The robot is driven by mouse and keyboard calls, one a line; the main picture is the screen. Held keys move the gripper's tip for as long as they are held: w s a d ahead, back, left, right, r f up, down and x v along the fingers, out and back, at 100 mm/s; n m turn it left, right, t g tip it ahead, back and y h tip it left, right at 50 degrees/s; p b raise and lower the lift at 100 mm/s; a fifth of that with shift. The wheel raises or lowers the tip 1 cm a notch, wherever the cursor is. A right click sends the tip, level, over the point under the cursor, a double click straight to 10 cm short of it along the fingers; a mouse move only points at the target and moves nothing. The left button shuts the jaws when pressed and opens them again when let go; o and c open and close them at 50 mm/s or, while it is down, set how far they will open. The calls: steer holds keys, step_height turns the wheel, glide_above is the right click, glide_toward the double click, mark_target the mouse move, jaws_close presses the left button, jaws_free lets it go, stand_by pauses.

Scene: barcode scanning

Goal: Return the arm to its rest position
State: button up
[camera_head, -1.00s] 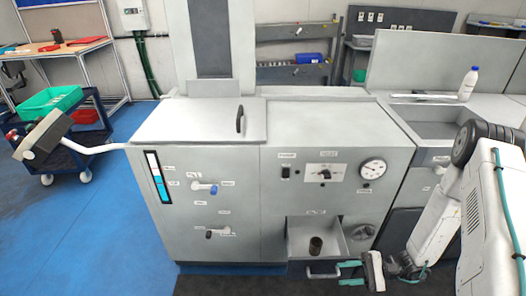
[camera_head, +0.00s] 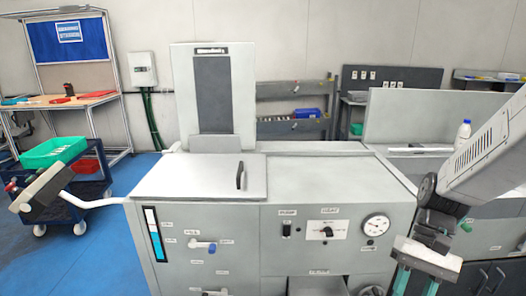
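My gripper (camera_head: 416,283) is at the lower right, in front of the right part of the grey machine (camera_head: 330,186). It points down, and its two teal fingers are apart. I see nothing between the parts of the fingers in view; their lower ends are at the picture's bottom edge. My arm comes in from the right edge, with its thick white link sloping down to the dark wrist.
An open drawer (camera_head: 316,286) shows at the bottom edge, its inside cut off. A white bottle (camera_head: 463,132) stands behind my arm. At left are a grey box (camera_head: 40,190) on a white arm and a cart with a green bin (camera_head: 52,151). Blue floor is open at left.

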steer(key=s+a+r+n+t+h, duration=0.1)
steer(key=s+r+t+h, duration=0.1)
steer(key=r, duration=0.4)
steer(key=s+r+n+t+h, duration=0.2)
steer(key=s+r+t, duration=0.3)
steer(key=s+r, duration=0.1)
steer(key=shift+s+a+r+n, duration=0.2)
steer(key=shift+a+r+n, duration=0.15)
steer(key=shift+r, duration=0.4)
